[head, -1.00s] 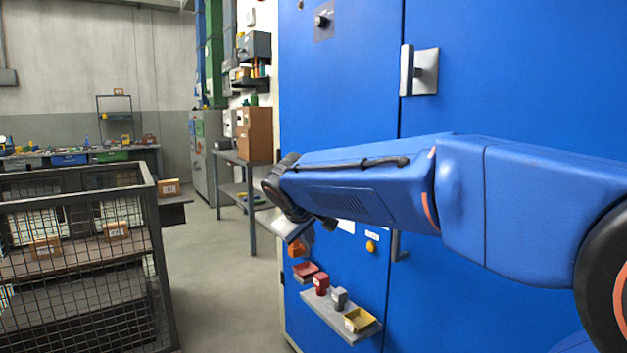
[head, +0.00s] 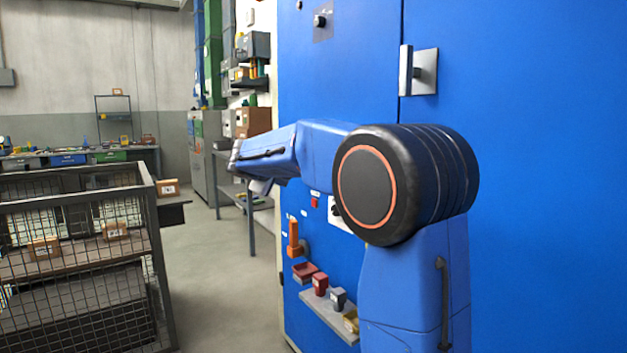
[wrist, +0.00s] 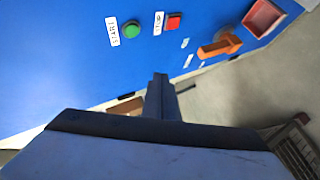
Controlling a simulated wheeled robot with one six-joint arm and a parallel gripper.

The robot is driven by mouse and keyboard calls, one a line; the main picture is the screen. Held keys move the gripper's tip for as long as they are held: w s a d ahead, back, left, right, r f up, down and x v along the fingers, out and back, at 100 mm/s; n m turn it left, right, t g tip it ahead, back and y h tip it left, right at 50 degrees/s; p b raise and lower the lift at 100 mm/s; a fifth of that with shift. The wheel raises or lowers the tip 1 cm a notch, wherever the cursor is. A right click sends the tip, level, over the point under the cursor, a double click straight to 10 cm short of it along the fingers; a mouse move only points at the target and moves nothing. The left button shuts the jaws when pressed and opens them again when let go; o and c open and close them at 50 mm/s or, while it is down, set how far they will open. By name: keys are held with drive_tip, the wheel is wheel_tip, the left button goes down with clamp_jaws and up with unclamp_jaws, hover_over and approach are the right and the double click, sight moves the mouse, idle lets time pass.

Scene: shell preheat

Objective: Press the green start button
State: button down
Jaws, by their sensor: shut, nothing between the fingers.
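The green start button (wrist: 132,28) shows in the wrist view on the blue panel, at the upper left, beside a white START label (wrist: 112,31). A red stop button (wrist: 173,22) sits to its right with its own label. My gripper (wrist: 160,78) is shut and empty, its fingertips apart from both buttons and lower in the picture. In the head view the red stop button (head: 314,202) shows small on the cabinet. I cannot make out the green button there; my arm covers part of the cabinet front.
An orange handle (wrist: 220,46) sticks out of the panel right of the buttons. A shelf (head: 330,318) with small red, grey and yellow bins juts from the cabinet lower down. A wire mesh cage (head: 85,255) stands at the left, with clear floor between.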

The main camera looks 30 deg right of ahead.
idle(0.4)
drive_tip(key=d, duration=0.8)
drive_tip(key=shift+w+d, duration=0.2)
drive_tip(key=shift+d, duration=0.2)
drive_tip(key=shift+d, duration=0.2)
idle(1.8)
drive_tip(key=shift+d, duration=0.25)
drive_tip(key=shift+d, duration=0.4)
idle(0.8)
idle(0.4)
drive_tip(key=shift+a, duration=0.85)
drive_tip(key=shift+s+a, duration=0.1)
drive_tip(key=shift+a, duration=2.4)
